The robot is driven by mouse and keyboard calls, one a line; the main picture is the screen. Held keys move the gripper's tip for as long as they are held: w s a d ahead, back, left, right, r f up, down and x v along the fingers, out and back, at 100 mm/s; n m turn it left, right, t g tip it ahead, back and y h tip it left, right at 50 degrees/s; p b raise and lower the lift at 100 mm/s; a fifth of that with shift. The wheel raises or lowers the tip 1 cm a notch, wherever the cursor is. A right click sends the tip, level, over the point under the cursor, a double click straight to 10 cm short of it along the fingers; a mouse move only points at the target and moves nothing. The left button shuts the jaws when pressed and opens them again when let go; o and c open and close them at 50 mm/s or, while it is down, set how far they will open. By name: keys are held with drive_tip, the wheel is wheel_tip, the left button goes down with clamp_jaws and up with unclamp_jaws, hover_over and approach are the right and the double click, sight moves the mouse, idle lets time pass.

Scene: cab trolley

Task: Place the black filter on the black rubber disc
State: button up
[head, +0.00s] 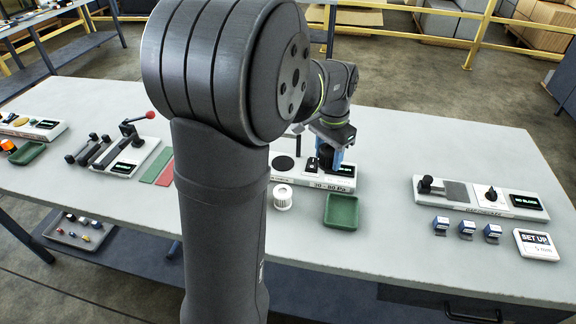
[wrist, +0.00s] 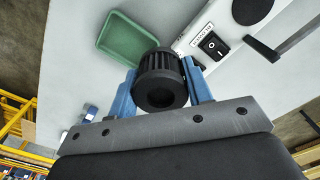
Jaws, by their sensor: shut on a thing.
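My gripper (wrist: 160,92) is shut on the black filter (wrist: 160,70), a ribbed black cylinder with a round hole in its end, between two blue fingers in the wrist view. In the head view my gripper (head: 331,158) hangs over the right part of a white device (head: 285,180); the filter is hard to make out there. The black rubber disc (head: 283,163) lies flat on the left part of this device, with nothing on it. The disc also shows at the top edge of the wrist view (wrist: 252,9), apart from the filter.
Another white device (head: 480,197) and several small blue-and-white blocks (head: 467,229) are at the right.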

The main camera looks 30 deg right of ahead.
drive_tip(key=w+a+f, duration=0.1)
drive_tip(key=w+f, duration=0.1)
drive_tip(key=w, duration=0.3)
drive_tip(key=w+a+f, duration=0.1)
drive_tip(key=w+f, duration=0.1)
drive_tip(key=w, duration=0.3)
drive_tip(key=w+a+f, duration=0.1)
drive_tip(key=w, duration=0.4)
drive_tip(key=shift+w+a+f, duration=0.25)
drive_tip(key=shift+w+f, duration=0.15)
drive_tip(key=shift+w+a+f, duration=0.1)
drive_tip(key=shift+w+f, duration=0.15)
drive_tip(key=shift+f, duration=0.15)
wheel_tip(320, 180, down, 4)
drive_tip(key=shift+r, duration=0.2)
drive_tip(key=o, duration=1)
drive_tip(key=shift+f, duration=0.1)
